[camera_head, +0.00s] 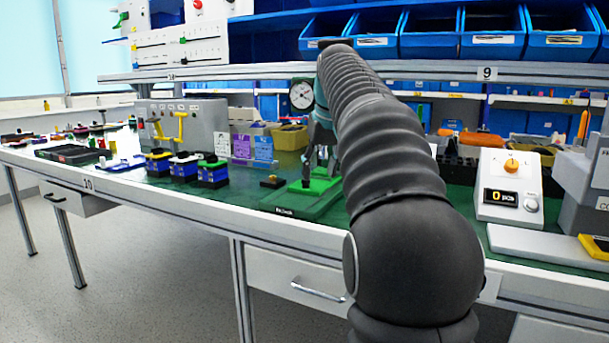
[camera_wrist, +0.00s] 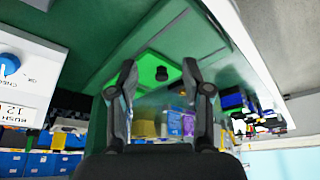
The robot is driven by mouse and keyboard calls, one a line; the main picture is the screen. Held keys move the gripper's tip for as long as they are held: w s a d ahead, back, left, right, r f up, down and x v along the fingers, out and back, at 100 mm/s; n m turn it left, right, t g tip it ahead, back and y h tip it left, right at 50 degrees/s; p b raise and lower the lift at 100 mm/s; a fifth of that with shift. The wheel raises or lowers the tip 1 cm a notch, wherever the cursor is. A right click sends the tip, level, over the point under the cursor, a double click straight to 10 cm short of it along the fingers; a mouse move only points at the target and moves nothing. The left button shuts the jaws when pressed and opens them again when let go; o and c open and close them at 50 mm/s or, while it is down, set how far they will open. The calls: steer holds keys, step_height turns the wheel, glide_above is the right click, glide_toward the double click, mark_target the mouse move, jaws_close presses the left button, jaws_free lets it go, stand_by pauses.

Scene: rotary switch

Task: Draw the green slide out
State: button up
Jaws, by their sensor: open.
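The green slide (camera_head: 318,186) is a bright green plate on a darker green base (camera_head: 290,203) on the bench. It carries a small black knob (camera_wrist: 161,73), which shows between my fingertips in the wrist view, with the bright green plate (camera_wrist: 150,62) around it. My gripper (camera_head: 318,160) is open and empty, pointing down just above the slide in the head view. The fingers stand to either side of the knob in the wrist view. I cannot tell whether they touch it. My arm hides the right part of the slide's surroundings.
A small black and yellow block (camera_head: 272,182) sits left of the base. Several blue switch boxes (camera_head: 212,172) stand further left. A grey panel with yellow levers (camera_head: 180,128) is behind. A white counter box (camera_head: 508,186) stands to the right. Blue bins (camera_head: 492,40) hang above.

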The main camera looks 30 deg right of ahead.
steer(key=w, duration=0.2)
steer(key=w+p, duration=0.1)
steer(key=w, duration=0.4)
steer(key=shift+w+d+p, duration=0.15)
steer(key=shift+d+p, duration=0.2)
steer(key=shift+d, duration=0.05)
steer(key=b+x, duration=0.1)
steer(key=x, duration=0.2)
steer(key=shift+w+f+b, duration=0.1)
steer(key=shift+f+b, duration=0.2)
steer(key=shift+w+f, duration=0.25)
steer(key=shift+f, duration=0.4)
jaws_close()
